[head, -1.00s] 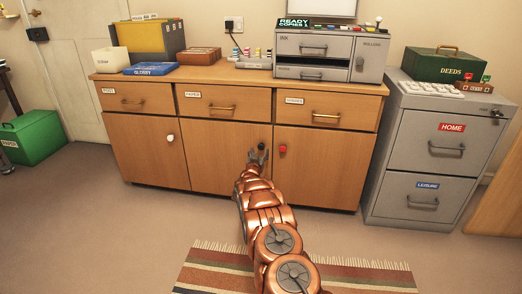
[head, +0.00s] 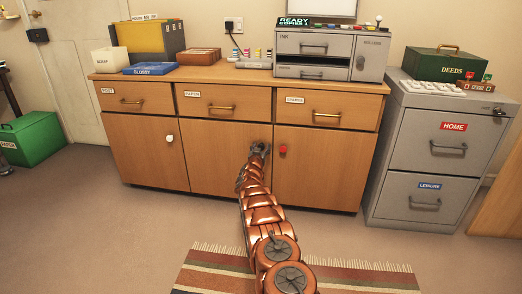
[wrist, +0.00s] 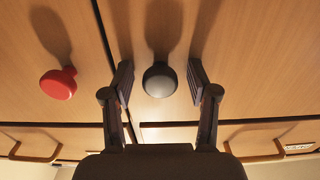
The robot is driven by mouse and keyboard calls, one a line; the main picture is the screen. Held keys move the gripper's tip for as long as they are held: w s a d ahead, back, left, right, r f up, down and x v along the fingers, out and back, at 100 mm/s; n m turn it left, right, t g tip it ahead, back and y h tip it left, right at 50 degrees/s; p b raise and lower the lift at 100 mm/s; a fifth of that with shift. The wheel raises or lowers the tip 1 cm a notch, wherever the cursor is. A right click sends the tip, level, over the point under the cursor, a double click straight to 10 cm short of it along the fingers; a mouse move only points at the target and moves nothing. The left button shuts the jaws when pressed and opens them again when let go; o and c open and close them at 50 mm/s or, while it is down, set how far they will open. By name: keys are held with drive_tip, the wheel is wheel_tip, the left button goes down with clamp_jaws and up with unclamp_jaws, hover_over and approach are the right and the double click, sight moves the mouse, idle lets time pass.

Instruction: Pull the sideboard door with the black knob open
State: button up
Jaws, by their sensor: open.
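The sideboard (head: 235,76) stands against the wall with three doors below three drawers. The black knob (wrist: 162,80) is on the middle door (head: 215,158), near its right edge; in the head view it is hidden by my gripper. The middle door looks shut. My gripper (head: 259,149) is at this door's upper right. In the wrist view my gripper is open, with one finger on each side of the black knob and a visible gap on both sides.
A red knob (head: 283,149) is on the right door close by, and a white knob (head: 170,138) is on the left door. Brass drawer handles (head: 222,108) are above. A grey filing cabinet (head: 432,160) stands at the right. A striped rug (head: 215,272) lies in front; the floor between is clear.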

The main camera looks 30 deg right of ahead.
idle(0.3)
clamp_jaws()
idle(0.4)
